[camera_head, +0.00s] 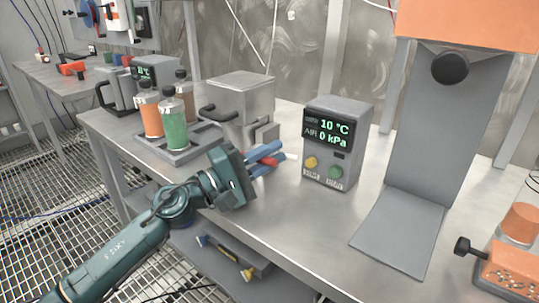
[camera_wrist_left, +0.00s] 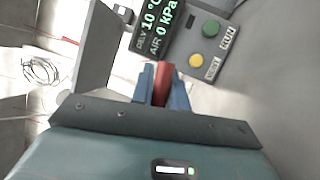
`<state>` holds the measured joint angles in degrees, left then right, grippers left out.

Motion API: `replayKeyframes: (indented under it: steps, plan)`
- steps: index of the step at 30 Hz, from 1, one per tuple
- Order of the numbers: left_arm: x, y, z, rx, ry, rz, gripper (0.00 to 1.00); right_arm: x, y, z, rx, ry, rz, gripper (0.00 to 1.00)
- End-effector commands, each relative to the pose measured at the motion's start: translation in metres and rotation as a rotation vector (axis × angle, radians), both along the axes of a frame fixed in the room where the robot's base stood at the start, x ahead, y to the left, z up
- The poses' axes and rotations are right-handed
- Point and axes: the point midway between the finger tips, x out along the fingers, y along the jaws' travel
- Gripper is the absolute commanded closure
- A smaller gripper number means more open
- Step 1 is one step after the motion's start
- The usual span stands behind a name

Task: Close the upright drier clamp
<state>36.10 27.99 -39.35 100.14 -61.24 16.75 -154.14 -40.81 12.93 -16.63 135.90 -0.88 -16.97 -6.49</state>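A grey metal box (camera_head: 240,100) with a black handle stands on the bench, with a small bracket at its lower right side. A red handle (camera_wrist_left: 162,82), which looks like the clamp lever, sits between the blue fingers of my left gripper (camera_wrist_left: 162,88). In the head view my left gripper (camera_head: 266,158) is in front of the box's lower right, and only bits of red show between its fingers. The fingers look closed against the red handle's sides. How the handle joins the box is hidden. My right gripper is not in view.
A control box (camera_head: 338,140) reading 10 °C and 0 kPa stands right of the gripper. A tray (camera_head: 178,153) with bottles is at left. A grey chute (camera_head: 425,150) and an orange box (camera_head: 508,272) with a black knob are at right. The bench front between is clear.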

Motion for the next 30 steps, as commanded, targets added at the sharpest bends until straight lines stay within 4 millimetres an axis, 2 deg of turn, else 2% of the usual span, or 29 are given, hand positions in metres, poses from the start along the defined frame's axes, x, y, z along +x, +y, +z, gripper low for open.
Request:
replayKeyframes:
  steps: [6, 20, 30]
  plan:
    - [-0.0001, 0.0002, -0.0002, 0.000, 0.000, 0.000, 1.00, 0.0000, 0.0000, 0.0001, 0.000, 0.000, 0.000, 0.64]
    - [-0.0001, 0.0003, -0.0003, -0.007, 0.006, 0.000, 1.00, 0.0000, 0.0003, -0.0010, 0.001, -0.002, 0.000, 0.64]
    - [0.0013, 0.0023, 0.0052, -0.133, 0.095, 0.000, 1.00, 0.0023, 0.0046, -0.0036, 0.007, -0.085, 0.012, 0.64]
